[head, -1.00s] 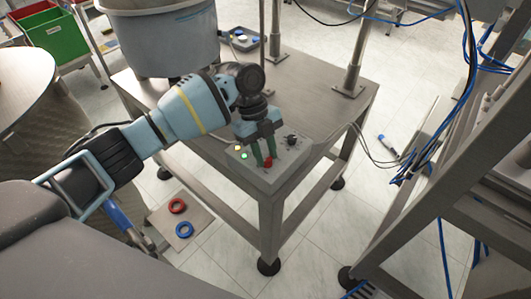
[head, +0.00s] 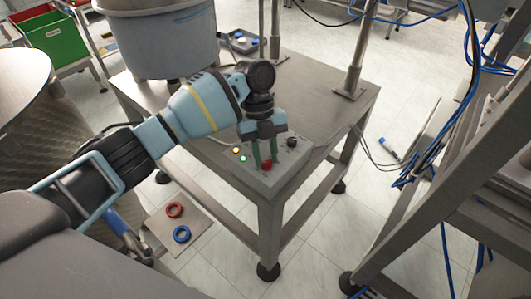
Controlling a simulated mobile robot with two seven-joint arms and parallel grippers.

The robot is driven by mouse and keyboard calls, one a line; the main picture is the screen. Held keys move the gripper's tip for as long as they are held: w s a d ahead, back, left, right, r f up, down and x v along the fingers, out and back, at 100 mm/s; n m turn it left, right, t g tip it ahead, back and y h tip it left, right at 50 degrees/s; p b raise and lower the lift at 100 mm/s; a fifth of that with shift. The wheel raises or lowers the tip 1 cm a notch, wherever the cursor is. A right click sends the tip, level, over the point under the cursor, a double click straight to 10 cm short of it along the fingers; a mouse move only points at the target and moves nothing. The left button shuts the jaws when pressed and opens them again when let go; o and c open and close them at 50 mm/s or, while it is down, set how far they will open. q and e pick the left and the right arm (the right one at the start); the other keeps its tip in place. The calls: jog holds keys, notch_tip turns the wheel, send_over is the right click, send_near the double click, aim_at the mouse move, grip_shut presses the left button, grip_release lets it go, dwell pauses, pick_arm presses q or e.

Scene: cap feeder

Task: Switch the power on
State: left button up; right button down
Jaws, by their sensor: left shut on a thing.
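A grey control box (head: 288,170) sits on the near corner of the steel table. It has a black knob (head: 291,143), a lit amber lamp (head: 236,150), a lit green lamp (head: 243,159) and a red switch (head: 267,166). My left gripper (head: 265,160) points down over the box, with its two green fingers at the red switch. It is shut on it, though the fingers partly hide the contact. My right gripper is out of view.
A large grey bowl (head: 160,45) stands on the table (head: 320,100) behind my left arm. A red ring (head: 174,210) and a blue ring (head: 181,234) lie on a low plate at lower left. A metal frame with blue cables stands at right.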

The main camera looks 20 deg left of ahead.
pick_arm(q)
jog(key=o, duration=1)
jog(key=shift+r, duration=0.1)
jog(key=v, duration=0.7)
jog(key=shift+r, duration=0.3)
jog(key=shift+w+a, duration=0.1)
